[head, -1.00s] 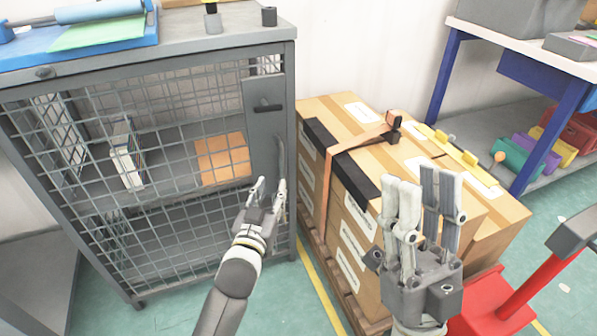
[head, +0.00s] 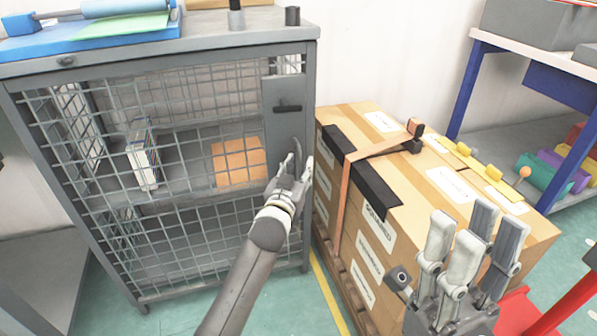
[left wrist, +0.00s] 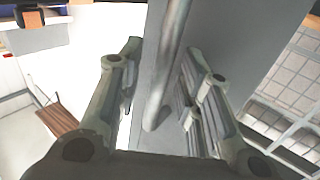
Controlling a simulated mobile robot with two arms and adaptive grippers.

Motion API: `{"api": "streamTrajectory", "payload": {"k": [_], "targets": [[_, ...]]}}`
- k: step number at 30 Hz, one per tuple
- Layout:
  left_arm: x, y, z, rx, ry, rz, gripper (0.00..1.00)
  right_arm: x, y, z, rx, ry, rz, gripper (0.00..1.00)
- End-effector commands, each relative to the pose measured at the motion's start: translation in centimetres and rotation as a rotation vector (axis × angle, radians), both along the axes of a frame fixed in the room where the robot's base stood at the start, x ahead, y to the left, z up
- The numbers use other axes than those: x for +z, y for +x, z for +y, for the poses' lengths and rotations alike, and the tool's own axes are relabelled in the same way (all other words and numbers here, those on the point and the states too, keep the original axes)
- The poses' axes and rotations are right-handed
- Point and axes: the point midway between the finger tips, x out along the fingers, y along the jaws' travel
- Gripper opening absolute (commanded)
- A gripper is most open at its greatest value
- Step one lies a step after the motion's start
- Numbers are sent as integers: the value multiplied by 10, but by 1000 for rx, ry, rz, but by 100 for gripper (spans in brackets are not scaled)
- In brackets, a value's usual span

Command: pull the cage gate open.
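The cage gate (head: 100,215) is a grey wire-mesh door on a grey metal cabinet and looks shut. A grey plate (head: 283,90) at its right side carries a dark latch lever (head: 288,108) and, lower down, a grey bar handle (head: 298,150). My left gripper (head: 299,165) is at the bar handle, fingers pointing up. In the left wrist view the handle (left wrist: 168,70) runs between the spread fingers of my left gripper (left wrist: 162,60), with gaps visible on both sides. My right gripper (head: 445,245) is open and empty in front of the boxes.
Strapped cardboard boxes (head: 400,235) on a wooden pallet stand right of the cabinet, close to its edge. A blue-legged workbench (head: 462,85) is behind at right. A red object (head: 520,318) is at lower right. The floor (head: 220,290) before the gate is clear.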

Motion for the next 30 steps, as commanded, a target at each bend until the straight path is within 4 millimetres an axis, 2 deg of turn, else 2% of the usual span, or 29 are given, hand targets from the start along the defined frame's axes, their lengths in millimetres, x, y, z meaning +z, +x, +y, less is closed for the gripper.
{"api": "streamTrajectory", "payload": {"k": [6,14,15,30], "targets": [[0,0,0,0,0,0,34,0,0,0,0,0,0,34],[0,0,0,0,0,0,2,0,0,0,0,0,0,34],[0,0,0,0,0,0,0,0,0,0,0,0,0,34],[0,-2,1,-4,0,1,0,4,0,0,0,0,0,34]]}}
